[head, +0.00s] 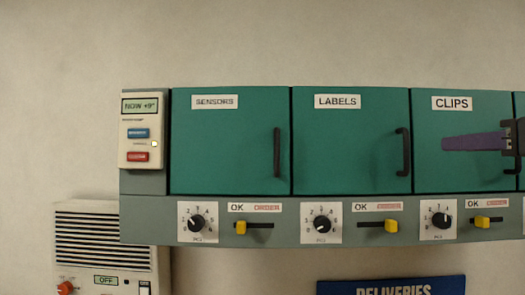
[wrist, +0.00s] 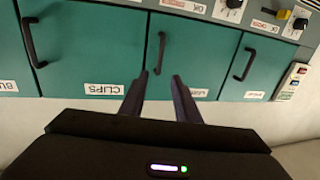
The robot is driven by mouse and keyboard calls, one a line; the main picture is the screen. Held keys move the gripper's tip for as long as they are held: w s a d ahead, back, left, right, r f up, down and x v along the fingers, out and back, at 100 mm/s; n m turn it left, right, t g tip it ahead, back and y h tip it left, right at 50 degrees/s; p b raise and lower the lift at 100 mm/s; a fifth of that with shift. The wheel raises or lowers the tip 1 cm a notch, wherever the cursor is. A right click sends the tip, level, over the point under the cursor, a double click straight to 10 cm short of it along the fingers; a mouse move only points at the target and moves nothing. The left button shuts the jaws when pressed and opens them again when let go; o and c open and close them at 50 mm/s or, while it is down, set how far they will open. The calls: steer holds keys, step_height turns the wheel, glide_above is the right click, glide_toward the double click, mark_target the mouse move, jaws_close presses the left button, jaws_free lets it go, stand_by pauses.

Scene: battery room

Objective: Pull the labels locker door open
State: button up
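The labels locker door (head: 345,150) is a teal panel, shut flush with its neighbours, with a black vertical bar handle (head: 403,152) on its right side. In the upside-down wrist view the labels door (wrist: 195,55) is in the middle, its handle (wrist: 161,52) just beyond my fingertips and lined up with the gap between them. My gripper (head: 445,143) is in front of the clips door in the head view, its purple fingers pointing left, short of the labels handle. In the wrist view my gripper (wrist: 161,76) is open and empty.
The clips door (head: 450,115) and sensors door (head: 225,150) are shut on either side; the sensors door has its own handle (head: 277,152). Below runs a grey strip with dials (head: 322,223) and yellow sliders (head: 391,226). A button panel (head: 139,140) is at the left end.

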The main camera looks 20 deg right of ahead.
mark_target(408, 148)
steer(key=shift+w, duration=0.1)
steer(key=shift+w+d, duration=0.2)
steer(key=shift+w, duration=2.1)
steer(key=shift+w+d, duration=0.2)
steer(key=shift+w, duration=2.05)
steer(key=shift+w+d, duration=0.2)
steer(key=shift+w, duration=2.1)
steer(key=shift+c, duration=0.6)
jaws_close()
steer(key=shift+d, duration=0.1)
